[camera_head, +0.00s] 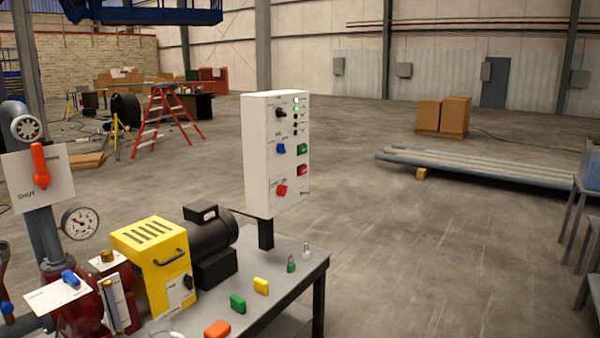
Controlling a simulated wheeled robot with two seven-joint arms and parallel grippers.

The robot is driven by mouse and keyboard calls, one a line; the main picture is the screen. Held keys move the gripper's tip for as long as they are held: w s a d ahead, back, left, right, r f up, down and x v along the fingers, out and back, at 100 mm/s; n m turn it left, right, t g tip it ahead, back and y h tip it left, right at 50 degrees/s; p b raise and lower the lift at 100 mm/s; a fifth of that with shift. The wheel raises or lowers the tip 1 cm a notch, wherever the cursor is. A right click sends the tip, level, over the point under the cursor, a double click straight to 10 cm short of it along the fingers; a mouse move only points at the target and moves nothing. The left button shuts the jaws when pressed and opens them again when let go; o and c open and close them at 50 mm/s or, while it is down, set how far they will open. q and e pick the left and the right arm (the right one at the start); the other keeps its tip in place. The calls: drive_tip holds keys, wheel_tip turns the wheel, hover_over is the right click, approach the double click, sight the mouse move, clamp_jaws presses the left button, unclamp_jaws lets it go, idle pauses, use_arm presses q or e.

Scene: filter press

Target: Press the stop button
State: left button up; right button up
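A white control panel (262,140) stands upright on a short dark post at the back of the workbench. Its face carries a green push button (303,149) with a red push button (302,170) below it. A red knob (281,190) sits lower left, a blue switch (281,148) above it, and a black knob (281,113) at the top. A column of small indicator lamps runs down the upper right, one lit green (296,108). The button labels are too small to read. Neither of my grippers is in view.
A yellow machine (150,255) with a black motor (209,232) stands on the bench (285,290) left of the panel. Green, yellow and orange blocks and small padlocks lie in front. Pipes, a gauge (80,223) and valves crowd the left.

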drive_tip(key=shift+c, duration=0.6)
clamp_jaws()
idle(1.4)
